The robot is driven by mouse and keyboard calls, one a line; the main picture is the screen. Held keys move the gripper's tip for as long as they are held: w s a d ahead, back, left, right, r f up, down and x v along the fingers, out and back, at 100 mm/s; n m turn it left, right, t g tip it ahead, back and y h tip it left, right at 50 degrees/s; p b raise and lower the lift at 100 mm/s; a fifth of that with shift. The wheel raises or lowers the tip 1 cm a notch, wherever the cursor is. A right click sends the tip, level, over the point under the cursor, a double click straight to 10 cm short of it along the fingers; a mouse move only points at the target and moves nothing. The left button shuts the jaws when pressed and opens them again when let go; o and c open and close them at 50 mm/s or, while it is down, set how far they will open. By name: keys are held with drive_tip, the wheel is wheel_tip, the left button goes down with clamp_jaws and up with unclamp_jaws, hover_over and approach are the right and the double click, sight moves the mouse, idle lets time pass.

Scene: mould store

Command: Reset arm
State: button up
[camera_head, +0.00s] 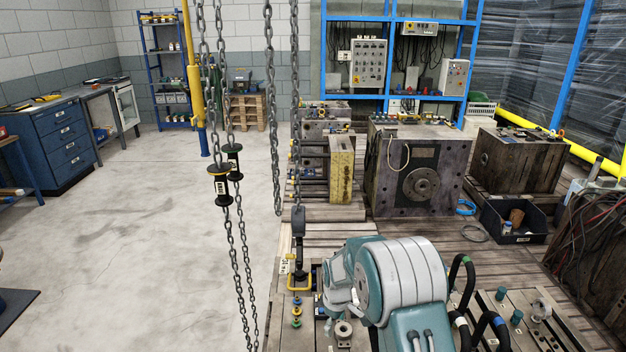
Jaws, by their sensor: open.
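My arm (400,280), teal with a light grey rounded joint cover, shows at the lower centre right. It is folded, with a smaller white and teal joint on its left side. I cannot make out my gripper or its fingers; they are hidden behind the arm or out of the picture. I see nothing held.
Chains (271,100) hang left of my arm, one ending in a hook block (298,222). Large moulds (415,165) stand on wooden decking behind the arm. A mould plate with hoses (465,270) lies close around it. The concrete floor (140,230) at left is clear.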

drive_tip(key=s+d+r+m+t, duration=0.15)
drive_tip(key=s+r, duration=0.25)
drive_tip(key=r, duration=0.4)
drive_tip(key=s+d+r+m, duration=0.2)
drive_tip(key=s+r, duration=0.1)
drive_tip(key=r, duration=0.4)
drive_tip(key=s+d+r+m+t, duration=0.15)
drive_tip(key=s+r, duration=0.25)
drive_tip(key=r, duration=0.4)
drive_tip(key=s+d+r+m+t, duration=0.1)
drive_tip(key=s+r, duration=0.3)
drive_tip(key=s, duration=0.6)
drive_tip(key=s+d+r+m+t, duration=0.1)
drive_tip(key=s+d+r+m, duration=0.1)
drive_tip(key=s, duration=0.9)
drive_tip(key=r+m, duration=0.1)
drive_tip(key=m, duration=0.1)
drive_tip(key=shift+s+d+r+m, duration=0.2)
drive_tip(key=shift+d+r+m, duration=0.1)
drive_tip(key=shift+d+r, duration=0.1)
